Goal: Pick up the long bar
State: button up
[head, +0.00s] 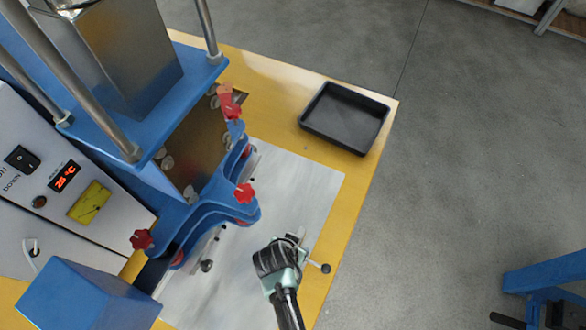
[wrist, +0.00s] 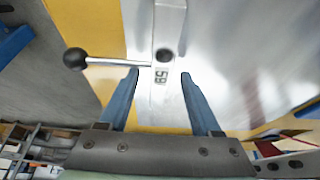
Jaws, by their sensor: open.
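My gripper (wrist: 160,74) is open, with one blue finger on each side of the bar's near end. No grip on it shows. In the head view my gripper (head: 297,241) hides most of this bar; the ball knob (head: 326,268) shows to its right. Whether this is the long bar I cannot tell for sure.
A blue press (head: 215,210) with red knobs stands on the left, with a control box (head: 75,185) beside it. The metal plate (head: 315,185) is bare above my gripper. An empty black tray (head: 345,118) sits at the yellow table's upper right corner.

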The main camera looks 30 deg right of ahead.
jog(key=shift+w+d+f, duration=0.1)
jog(key=shift+d+f, duration=0.05)
jog(key=shift+f, duration=0.15)
grip_shut()
dwell(1.3)
